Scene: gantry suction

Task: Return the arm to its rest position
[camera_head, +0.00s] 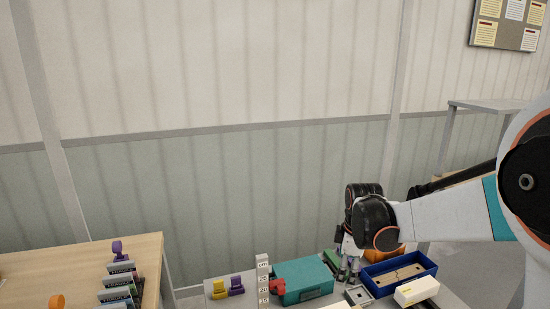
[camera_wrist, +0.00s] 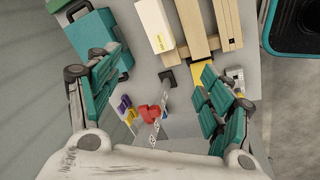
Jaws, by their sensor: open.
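My arm reaches in from the right in the head view, bent down at the wrist. My gripper (camera_head: 347,275) hangs over the cluttered grey table, just right of a teal case (camera_head: 300,277) and left of a blue tray (camera_head: 432,266). In the wrist view my gripper (camera_wrist: 157,92) shows its two teal-padded fingers spread wide apart. It is open, and nothing is gripped between the fingers. The table surface and small items show below, between the fingers. Whether the fingertips touch anything on the table cannot be told.
A white box (camera_head: 417,290) stands by the blue tray. A red object (camera_head: 278,286), a numbered white post (camera_head: 263,279), and yellow (camera_head: 219,290) and purple (camera_head: 236,286) pieces lie left. A wooden table (camera_head: 80,262) is at far left. Space above the tables looks clear.

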